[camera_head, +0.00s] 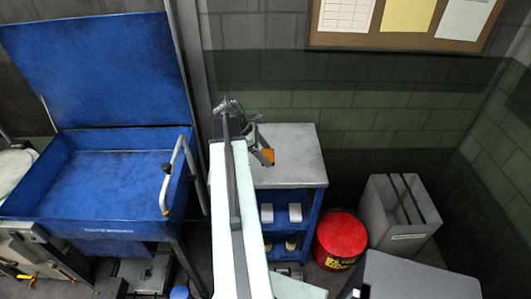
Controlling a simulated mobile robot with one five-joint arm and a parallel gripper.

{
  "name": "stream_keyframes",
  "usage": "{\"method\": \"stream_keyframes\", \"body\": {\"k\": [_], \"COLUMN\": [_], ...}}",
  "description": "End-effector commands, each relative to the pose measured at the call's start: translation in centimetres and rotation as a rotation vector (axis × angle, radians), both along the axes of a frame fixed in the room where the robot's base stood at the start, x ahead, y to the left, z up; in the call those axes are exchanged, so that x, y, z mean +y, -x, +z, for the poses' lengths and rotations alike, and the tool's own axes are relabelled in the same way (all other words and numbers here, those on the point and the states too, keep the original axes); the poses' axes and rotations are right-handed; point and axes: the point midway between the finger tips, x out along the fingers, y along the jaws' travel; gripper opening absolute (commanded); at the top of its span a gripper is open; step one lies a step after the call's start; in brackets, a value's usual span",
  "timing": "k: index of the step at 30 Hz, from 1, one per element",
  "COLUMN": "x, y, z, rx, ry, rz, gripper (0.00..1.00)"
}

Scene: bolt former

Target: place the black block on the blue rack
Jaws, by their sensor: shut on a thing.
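My gripper (264,156) is at the far end of my arm, over the grey top of the blue rack. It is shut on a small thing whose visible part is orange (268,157). The jaws and the wrist partly hide it, and I cannot make out a separate black block. The blue rack (318,203) stands against the wall, with a bare grey top (298,148) and open shelves below. I cannot tell whether the held thing touches the top.
A large blue open-lidded basin (100,180) with a curved rail (175,170) stands to the left. White-topped containers (295,212) sit on the rack's shelf. A red can (341,238) and a grey slotted bin (398,215) stand to the right. The rack top's right side is clear.

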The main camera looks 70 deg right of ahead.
Motion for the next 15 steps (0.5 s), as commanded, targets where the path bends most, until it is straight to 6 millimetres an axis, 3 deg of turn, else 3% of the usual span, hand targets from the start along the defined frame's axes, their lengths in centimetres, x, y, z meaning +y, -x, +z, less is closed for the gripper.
{"method": "stream_keyframes", "body": {"k": [1, 5, 8, 12, 15], "x": [0.0, 0.0, 0.1, -0.2, -0.5], "y": [0.0, 0.0, 0.2, 0.2, 0.1], "z": [1.5, 1.7, 0.3, -2.8, -3.6], "rx": [0.001, 0.001, -0.003, -0.008, -0.003], "ry": [0.0, 0.0, -0.001, -0.003, -0.001], "rz": [0.0, 0.0, 0.049, 0.247, 0.354], "gripper": [0.0, 0.0, 0.0, 0.0, 0.0]}}
